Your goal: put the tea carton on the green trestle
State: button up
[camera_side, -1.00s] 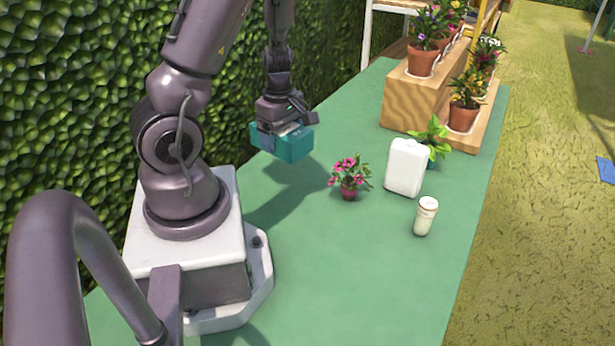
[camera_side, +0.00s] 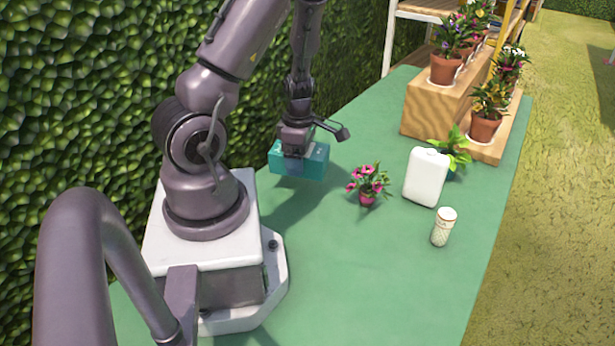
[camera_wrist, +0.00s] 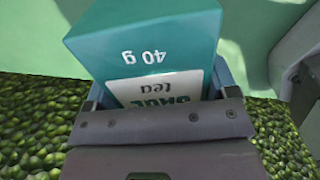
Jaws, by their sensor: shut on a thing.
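The tea carton (camera_side: 314,163) is a teal box with a white label. It also fills the top middle of the wrist view (camera_wrist: 150,45), where "40 g" and "tea" show upside down. My gripper (camera_side: 297,155) is shut on the carton from above, with fingers on both sides of it. The carton looks held above the green trestle (camera_side: 330,262), whose top is a long flat green surface. The carton's underside is hidden, so the exact height cannot be told.
A pink-flowered pot (camera_side: 367,188) stands right of the carton. Beyond it are a white jug (camera_side: 426,178), a small patterned canister (camera_side: 443,227) and a leafy plant (camera_side: 455,150). A wooden stepped stand (camera_side: 432,108) holds potted flowers at the back. A hedge (camera_side: 90,90) borders the left. The front of the trestle top is clear.

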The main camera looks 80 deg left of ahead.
aim_at(300, 187)
jog(key=shift+f, duration=2.75)
jog(key=shift+f, duration=0.1)
jog(key=o, duration=0.8)
jog(key=shift+f, duration=0.1)
